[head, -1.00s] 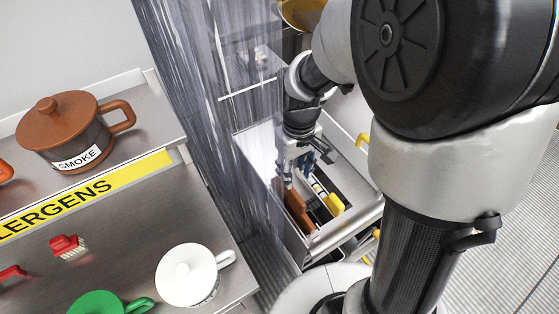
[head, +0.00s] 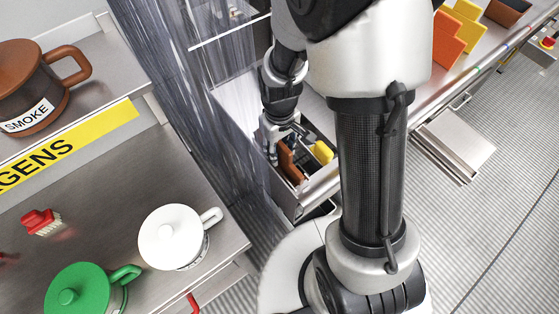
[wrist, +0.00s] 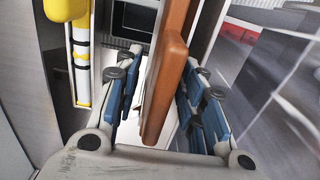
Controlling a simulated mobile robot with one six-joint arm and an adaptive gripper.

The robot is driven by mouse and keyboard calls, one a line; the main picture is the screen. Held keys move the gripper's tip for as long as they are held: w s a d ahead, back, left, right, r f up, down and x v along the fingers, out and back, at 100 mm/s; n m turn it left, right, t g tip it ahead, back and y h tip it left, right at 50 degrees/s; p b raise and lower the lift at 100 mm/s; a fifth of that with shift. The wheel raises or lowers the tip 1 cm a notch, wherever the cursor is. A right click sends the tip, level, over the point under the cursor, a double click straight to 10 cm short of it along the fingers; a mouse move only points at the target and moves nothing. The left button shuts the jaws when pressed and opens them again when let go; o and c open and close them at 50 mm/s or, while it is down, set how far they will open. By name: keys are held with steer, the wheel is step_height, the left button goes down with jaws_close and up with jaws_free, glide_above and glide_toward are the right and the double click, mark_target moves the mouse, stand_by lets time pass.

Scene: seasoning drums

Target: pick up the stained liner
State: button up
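An orange-brown slab (head: 290,164) stands upright in an open metal drawer (head: 296,209). It may be the liner; I cannot make out a stain on it. My gripper (head: 283,142) is down at the drawer, over the slab. In the wrist view, my gripper (wrist: 156,103) is open, with blue-padded fingers on both sides of the brown slab (wrist: 168,85). Gaps show between the pads and the slab. The slab's lower part is hidden. A yellow piece (head: 323,152) stands to its right in the drawer; a yellow part (wrist: 68,10) also shows at the wrist view's upper left.
Clear strip curtains (head: 190,100) hang left of the drawer. A steel counter holds a white pot (head: 172,238), a green pot (head: 78,288) and a red brush (head: 40,222). A brown SMOKE pot (head: 32,80) stands on a higher shelf. Orange and yellow pieces (head: 452,38) stand at upper right.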

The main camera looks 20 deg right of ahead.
steer(key=shift+f, duration=0.5)
steer(key=shift+r, duration=0.1)
steer(key=shift+c, duration=0.4)
jaws_close()
